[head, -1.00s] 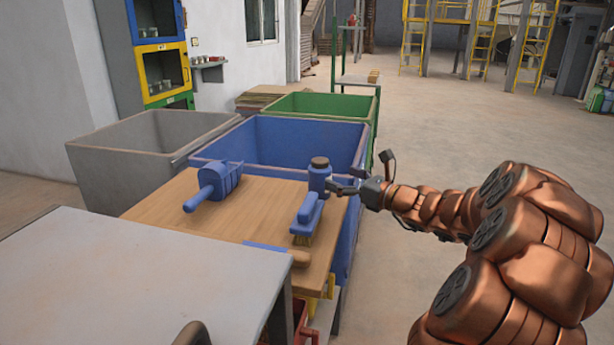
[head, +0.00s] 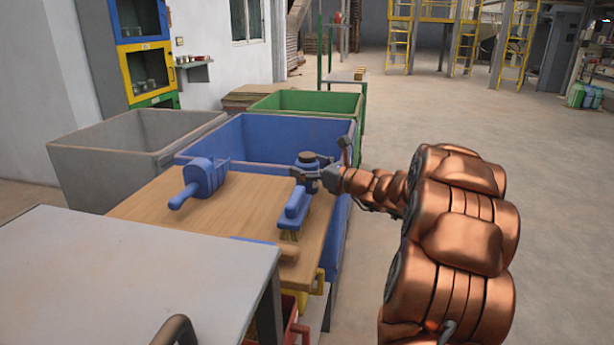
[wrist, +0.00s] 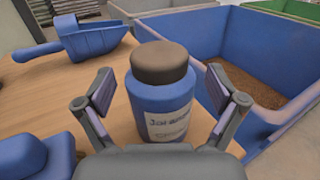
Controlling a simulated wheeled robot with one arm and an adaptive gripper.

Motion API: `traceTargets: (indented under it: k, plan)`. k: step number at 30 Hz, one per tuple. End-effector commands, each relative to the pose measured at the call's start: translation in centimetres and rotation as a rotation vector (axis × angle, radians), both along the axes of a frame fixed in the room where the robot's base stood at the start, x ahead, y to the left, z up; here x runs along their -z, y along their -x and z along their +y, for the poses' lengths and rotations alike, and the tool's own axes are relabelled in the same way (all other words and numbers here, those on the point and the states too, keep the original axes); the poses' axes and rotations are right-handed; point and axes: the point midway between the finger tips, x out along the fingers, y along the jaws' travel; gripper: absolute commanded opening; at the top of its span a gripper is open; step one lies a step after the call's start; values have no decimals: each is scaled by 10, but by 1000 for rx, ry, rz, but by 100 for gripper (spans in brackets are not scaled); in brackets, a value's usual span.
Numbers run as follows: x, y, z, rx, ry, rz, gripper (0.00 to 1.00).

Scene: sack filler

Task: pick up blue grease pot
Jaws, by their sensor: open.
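The blue grease pot (wrist: 161,95) has a brown lid and a pale label. It stands upright on the wooden board, near its right edge. In the head view the pot (head: 307,159) is partly hidden by my gripper (head: 310,175). In the wrist view my gripper (wrist: 160,92) is open, with one finger on each side of the pot. Gaps show between both fingers and the pot, and the palm is close in front of it.
A blue scoop (head: 202,178) and a blue-handled brush (head: 295,208) lie on the wooden board (head: 240,220). A blue bin (head: 265,137) stands just behind, with a green bin (head: 308,103) beyond and a grey bin (head: 125,150) left. A grey table (head: 130,270) is in front.

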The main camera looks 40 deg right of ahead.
Motion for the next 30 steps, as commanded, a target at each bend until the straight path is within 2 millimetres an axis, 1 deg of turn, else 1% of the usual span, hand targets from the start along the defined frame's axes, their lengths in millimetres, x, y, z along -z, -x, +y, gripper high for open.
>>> traceTargets:
  k: [3,25,26,30]
  plan:
    - [0,0,0,0,0,0,94]
    - [0,0,0,0,-1,0,18]
    - [0,0,0,0,-1,-1,16]
    - [0,0,0,0,-1,-1,16]
